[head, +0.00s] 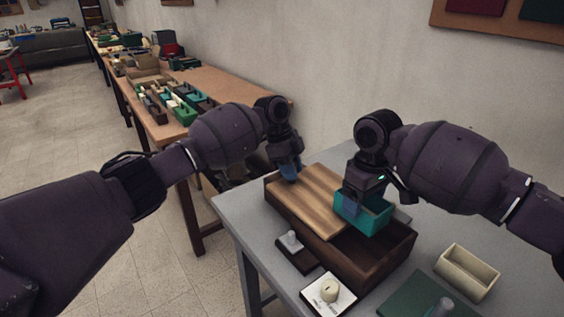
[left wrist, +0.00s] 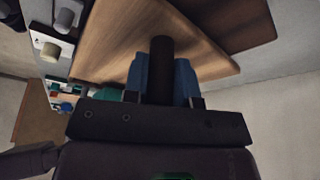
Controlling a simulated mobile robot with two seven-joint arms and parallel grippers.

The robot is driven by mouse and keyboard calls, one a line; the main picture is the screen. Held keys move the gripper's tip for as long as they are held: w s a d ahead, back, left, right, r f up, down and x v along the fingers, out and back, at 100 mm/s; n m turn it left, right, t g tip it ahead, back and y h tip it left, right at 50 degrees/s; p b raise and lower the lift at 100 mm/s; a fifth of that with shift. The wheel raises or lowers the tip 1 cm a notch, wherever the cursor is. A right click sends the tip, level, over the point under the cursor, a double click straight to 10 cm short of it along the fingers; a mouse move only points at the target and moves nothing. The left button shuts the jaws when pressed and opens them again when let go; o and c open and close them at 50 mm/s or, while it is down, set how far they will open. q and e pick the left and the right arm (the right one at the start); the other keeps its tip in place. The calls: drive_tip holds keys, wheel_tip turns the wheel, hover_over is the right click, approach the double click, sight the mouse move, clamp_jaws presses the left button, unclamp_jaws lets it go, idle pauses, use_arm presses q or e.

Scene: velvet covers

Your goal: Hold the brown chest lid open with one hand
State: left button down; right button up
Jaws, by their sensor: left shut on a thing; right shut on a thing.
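The brown chest (head: 340,250) stands on the grey table, its dark interior showing at the right. Its lighter wooden lid (head: 309,200) lies over the left part; whether it is tilted or slid is hard to tell. My left gripper (head: 290,172) is at the lid's far left end. In the left wrist view its blue fingers (left wrist: 163,80) are shut on a dark round handle (left wrist: 161,50) against the lid (left wrist: 120,40). My right gripper (head: 352,206) is shut on a teal open box (head: 366,221), over the chest beside the lid. The box's far side is partly hidden by the gripper.
On the grey table (head: 236,213) are a grey knob on a dark base (head: 292,241), a white plate with a cream knob (head: 329,292), a cream box (head: 467,271) and a green board (head: 405,300). A wooden bench (head: 225,85) with several boxes stands behind, along the wall.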

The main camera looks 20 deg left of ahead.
use_arm(q)
drive_tip(key=shift+w+a+r, duration=0.1)
drive_tip(key=shift+w+a, duration=0.5)
drive_tip(key=shift+a, duration=0.35)
drive_tip(key=shift+w+a+r, duration=0.1)
drive_tip(key=shift+w+a, duration=0.5)
drive_tip(key=shift+a, duration=0.35)
use_arm(e)
drive_tip(key=shift+r, duration=0.1)
